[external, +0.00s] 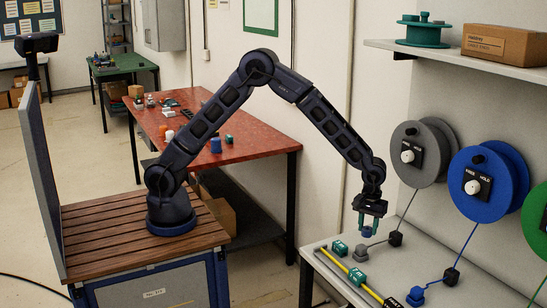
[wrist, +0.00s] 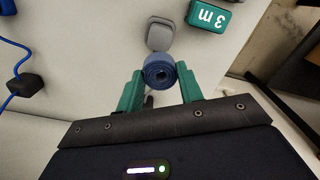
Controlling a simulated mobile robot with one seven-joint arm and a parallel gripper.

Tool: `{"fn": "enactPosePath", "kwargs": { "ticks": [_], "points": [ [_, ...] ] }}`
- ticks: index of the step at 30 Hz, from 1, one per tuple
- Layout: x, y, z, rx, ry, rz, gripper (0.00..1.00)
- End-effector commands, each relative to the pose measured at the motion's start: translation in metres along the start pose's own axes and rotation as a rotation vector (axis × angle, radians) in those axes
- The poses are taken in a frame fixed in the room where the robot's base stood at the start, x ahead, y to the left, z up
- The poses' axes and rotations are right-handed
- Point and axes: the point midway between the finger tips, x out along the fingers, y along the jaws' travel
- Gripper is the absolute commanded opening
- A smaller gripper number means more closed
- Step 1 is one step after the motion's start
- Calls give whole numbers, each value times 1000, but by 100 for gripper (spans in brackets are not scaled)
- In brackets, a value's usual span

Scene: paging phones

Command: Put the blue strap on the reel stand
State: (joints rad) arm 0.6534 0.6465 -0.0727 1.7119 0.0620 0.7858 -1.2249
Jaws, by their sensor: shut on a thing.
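My gripper (external: 369,222) hangs over the near part of the light bench at the right of the external view. Its green fingers (wrist: 160,88) are shut on the blue strap (wrist: 160,72), a dark blue coil whose spiral end faces the camera. The strap also shows small and dark below the fingers in the external view (external: 367,232). It appears to be held a little above the bench. Round grey, blue and green reels stand along the wall: the grey reel (external: 412,135), the blue reel (external: 497,201) and the green reel (external: 538,222). Which part is named the reel stand I cannot tell.
A grey cord end (wrist: 160,33) lies on the bench close to the strap. A green "3 m" block (wrist: 209,15) and a yellow strip (external: 347,272) lie along the bench's edge. A blue cord end (external: 416,296) lies nearby. A shelf (external: 460,58) overhangs the reels.

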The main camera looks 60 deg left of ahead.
Motion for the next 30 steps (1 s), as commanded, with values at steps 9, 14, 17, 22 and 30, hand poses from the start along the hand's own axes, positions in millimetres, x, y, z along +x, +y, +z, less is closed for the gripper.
{"fn": "enactPosePath", "kwargs": {
  "ticks": [9, 14, 17, 22, 30],
  "points": [
    [-38, 53, 57, 120, 3, 4, 15],
    [-78, 79, 60, 168, 2, 3, 15],
    [-97, 90, 63, 189, 1, 3, 15],
    [-109, 97, 64, 206, 0, -1, 15],
    [-61, 97, 64, 208, -1, -4, 15]
  ]
}}
